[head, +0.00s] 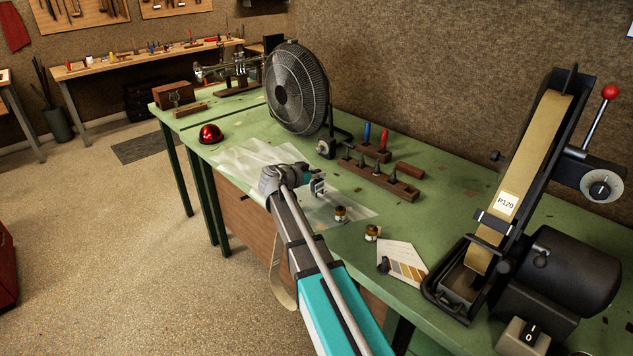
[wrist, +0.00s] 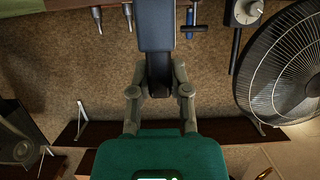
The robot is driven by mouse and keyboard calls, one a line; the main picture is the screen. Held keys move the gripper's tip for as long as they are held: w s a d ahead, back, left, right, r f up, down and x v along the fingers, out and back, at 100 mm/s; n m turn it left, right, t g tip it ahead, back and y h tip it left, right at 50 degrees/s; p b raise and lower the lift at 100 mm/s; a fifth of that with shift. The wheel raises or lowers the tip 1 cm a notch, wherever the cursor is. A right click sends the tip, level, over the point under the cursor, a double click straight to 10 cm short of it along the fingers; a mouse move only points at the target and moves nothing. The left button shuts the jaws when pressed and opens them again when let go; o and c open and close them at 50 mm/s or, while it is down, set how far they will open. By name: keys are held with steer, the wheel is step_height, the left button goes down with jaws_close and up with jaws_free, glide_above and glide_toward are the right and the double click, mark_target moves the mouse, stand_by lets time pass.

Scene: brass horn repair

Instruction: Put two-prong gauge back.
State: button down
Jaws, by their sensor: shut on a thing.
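My gripper (head: 308,177) is over the green bench, above the clear sheet, in the head view. It is shut on a small grey piece with a forked end, which looks like the two-prong gauge (head: 318,187). In the wrist view my gripper's fingers (wrist: 158,78) close in around a dark grey part, and the prongs cannot be made out there. A long wooden block (head: 400,190) with several dark upright pieces stands to the right of my gripper. Behind it is a shorter wooden block with a blue-handled tool (head: 366,134) and a red-handled tool (head: 383,139).
A black fan (head: 297,88) stands behind my gripper. Two small jars (head: 340,213) (head: 371,233) and a grit card (head: 403,262) lie nearer. A belt sander (head: 520,180) fills the right. A red dome (head: 210,133) and the clear sheet (head: 240,160) are at left.

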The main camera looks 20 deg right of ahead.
steer(key=shift+f, duration=0.5)
steer(key=shift+f+b, duration=0.15)
steer(key=shift+b, duration=0.25)
steer(key=c, duration=0.6)
jaws_free()
steer(key=shift+r, duration=0.25)
steer(key=p+v, duration=0.4)
steer(key=v, duration=0.8)
steer(key=shift+s, duration=0.1)
